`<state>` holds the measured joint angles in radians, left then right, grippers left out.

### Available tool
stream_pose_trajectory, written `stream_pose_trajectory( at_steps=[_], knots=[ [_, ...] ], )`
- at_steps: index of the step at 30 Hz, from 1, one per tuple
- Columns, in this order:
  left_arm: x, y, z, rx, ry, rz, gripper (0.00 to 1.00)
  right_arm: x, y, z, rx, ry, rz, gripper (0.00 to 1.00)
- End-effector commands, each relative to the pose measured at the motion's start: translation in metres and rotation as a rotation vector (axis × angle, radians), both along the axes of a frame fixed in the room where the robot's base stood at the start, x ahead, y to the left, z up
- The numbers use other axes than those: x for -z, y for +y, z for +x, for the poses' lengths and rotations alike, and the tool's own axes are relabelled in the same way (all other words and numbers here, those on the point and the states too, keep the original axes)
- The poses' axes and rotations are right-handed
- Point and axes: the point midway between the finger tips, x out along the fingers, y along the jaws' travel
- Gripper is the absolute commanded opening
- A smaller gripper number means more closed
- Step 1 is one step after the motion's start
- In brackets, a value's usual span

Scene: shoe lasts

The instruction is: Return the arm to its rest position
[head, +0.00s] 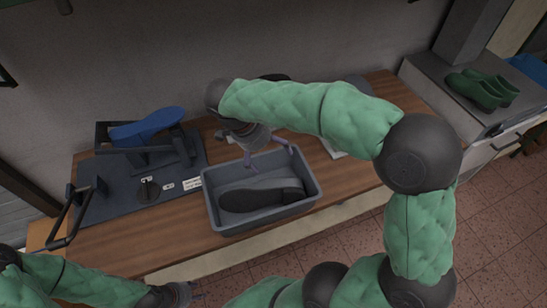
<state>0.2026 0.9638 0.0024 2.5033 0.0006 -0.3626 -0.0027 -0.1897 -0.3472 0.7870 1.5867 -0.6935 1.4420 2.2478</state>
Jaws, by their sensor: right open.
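My right arm in green padding reaches in from the right. Its gripper (268,157) is open and points down over the back part of a grey bin (268,219). Nothing shows between its fingers. A dark, sole-shaped piece (262,197) lies inside the bin, below and in front of the gripper, with a gap between them in the picture. My left gripper (190,292) is low at the bottom left, in front of the bench. Its fingers are small and partly cut off, so their opening is unclear.
The bin stands on a wooden bench (120,245). To its left is a dark fixture with a blue shoe last (148,125) and a knob (150,189). Dark and pale items behind the bin are partly hidden by my arm. Green shoes (473,90) sit on a machine at right.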

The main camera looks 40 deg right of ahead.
Motion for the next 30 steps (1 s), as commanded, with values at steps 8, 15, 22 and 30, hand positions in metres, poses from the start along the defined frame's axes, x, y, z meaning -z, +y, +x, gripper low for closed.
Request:
stream_pose_trajectory(
  at_steps=[8,15,22,30],
  knots=[
    [0.0,0.0,0.0,0.0,0.0,0.0,0.4,-0.008,0.003,0.001,0.0,0.001,0.0,1.0],
    [0.0,0.0,0.0,0.0,0.0,0.0,0.4,-0.007,0.003,0.001,0.0,0.001,0.0,1.0],
    [-0.004,0.0,0.0,0.0,0.0,0.0,0.4,-0.011,0.003,0.001,0.0,0.0,0.0,1.0],
    [-0.05,0.0,0.0,0.0,-0.001,0.0,0.4,-0.057,0.003,0.001,0.0,0.0,0.0,1.0]
  ],
)
